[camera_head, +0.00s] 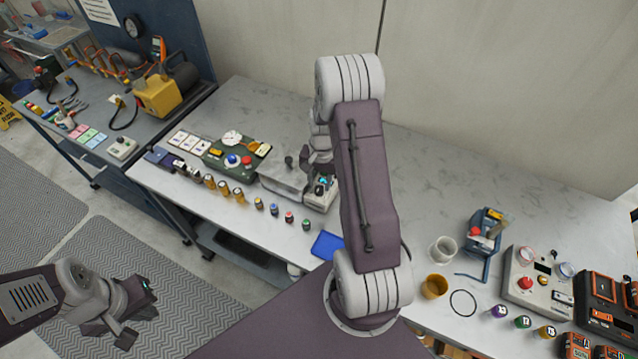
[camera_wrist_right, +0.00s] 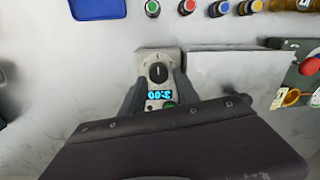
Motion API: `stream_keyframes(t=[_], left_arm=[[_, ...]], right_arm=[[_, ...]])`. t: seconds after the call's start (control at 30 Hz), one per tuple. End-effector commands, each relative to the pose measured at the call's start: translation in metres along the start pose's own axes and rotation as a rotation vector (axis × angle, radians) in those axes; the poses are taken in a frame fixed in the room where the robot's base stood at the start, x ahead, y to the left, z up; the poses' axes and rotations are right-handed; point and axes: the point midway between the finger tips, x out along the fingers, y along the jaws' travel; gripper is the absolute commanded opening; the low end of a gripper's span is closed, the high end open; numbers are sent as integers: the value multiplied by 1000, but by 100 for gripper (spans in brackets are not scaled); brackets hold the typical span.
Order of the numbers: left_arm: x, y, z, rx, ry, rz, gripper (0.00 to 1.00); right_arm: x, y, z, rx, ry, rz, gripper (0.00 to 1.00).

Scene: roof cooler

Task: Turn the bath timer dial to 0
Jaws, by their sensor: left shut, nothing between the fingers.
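The bath timer (camera_wrist_right: 142,62) is a small grey box with a round black dial (camera_wrist_right: 158,73), a cyan display that seems to read 3:00 upside down, and a green button. In the head view the timer (camera_head: 321,198) sits at the end of a grey metal bath, partly hidden by my right arm. The dial's pointer mark is a thin pale line. My right gripper (camera_wrist_right: 158,90) is over the timer, its two fingers apart on either side of the dial and display. I cannot tell if they touch it. My left gripper (camera_head: 138,312) is shut and empty, over the floor beside the bench.
A green board (camera_head: 238,155) lies left of the bath. The back middle is clear.

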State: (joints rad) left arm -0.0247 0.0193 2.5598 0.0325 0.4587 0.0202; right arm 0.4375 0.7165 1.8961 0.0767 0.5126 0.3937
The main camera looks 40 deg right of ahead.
Motion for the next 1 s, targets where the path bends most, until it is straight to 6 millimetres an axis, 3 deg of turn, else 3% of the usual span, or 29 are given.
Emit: stream_keyframes(t=[0.17, 0.4, 0.43, 0.57, 1.0], left_arm=[[-3, 0, 0, 0, 0, 0, 0], [-3, 0, 0, 0, 0, 0, 0], [-3, 0, 0, 0, 0, 0, 0], [-3, 0, 0, 0, 0, 0, 0], [-2, 0, 0, 0, 0, 0, 0]], right_arm=[[17, 0, 0, 0, 0, 0, 37], [20, 0, 0, 0, 1, 0, 37], [20, 0, 0, 0, 1, 0, 34], [20, 0, 0, 0, 1, 0, 0], [19, -1, -1, -80, -1, -1, 0]])
